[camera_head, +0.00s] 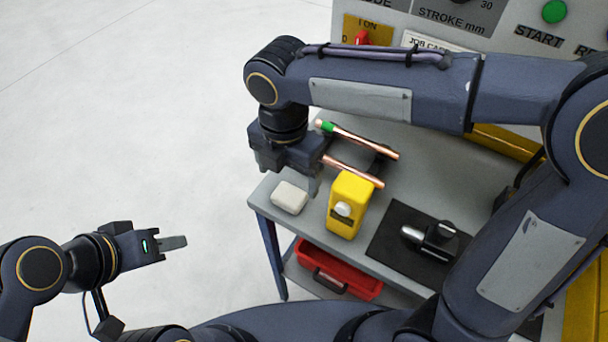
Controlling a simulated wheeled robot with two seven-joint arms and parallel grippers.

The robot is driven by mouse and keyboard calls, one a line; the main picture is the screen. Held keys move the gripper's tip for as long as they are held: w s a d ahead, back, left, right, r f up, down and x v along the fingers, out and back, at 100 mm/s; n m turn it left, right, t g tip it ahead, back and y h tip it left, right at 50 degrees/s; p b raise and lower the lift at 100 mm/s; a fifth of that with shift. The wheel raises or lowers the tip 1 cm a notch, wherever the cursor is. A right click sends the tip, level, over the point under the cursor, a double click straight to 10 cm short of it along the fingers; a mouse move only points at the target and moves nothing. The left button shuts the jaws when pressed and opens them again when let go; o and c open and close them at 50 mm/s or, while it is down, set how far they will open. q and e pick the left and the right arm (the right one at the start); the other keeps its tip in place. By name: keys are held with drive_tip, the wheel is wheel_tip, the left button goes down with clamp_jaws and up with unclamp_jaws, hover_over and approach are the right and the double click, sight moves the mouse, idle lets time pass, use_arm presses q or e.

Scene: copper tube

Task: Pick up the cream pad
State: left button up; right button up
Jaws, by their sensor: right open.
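The cream pad (290,197) is a small pale block lying flat near the left end of the grey table (262,196). My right gripper (292,178) is over the table's left end, just beyond the pad in the picture. It is open and holds nothing that I can see; its body hides part of the finger area. My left gripper (178,243) is off to the left over the floor, away from the table. Its fingers are seen edge-on, so their opening does not show.
A yellow bottle (352,195) with a white cap stands right of the pad. Two copper tubes (365,140) (352,172) lie behind it, one with a green band. A black mat (388,240) holds a dark and silver tool (438,238). A red toolbox (345,283) sits on the lower shelf.

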sight(289, 194)
drive_tip(key=shift+w+d+f, duration=0.15)
drive_tip(key=shift+w+d, duration=0.1)
drive_tip(key=shift+w, duration=0.05)
drive_tip(key=shift+w+f, duration=0.1)
drive_tip(key=shift+f, duration=0.25)
drive_tip(key=f, duration=0.6)
drive_tip(key=shift+a+f, duration=0.3)
drive_tip(key=shift+f, duration=0.1)
drive_tip(key=shift+w, duration=0.1)
drive_tip(key=c, duration=1.1)
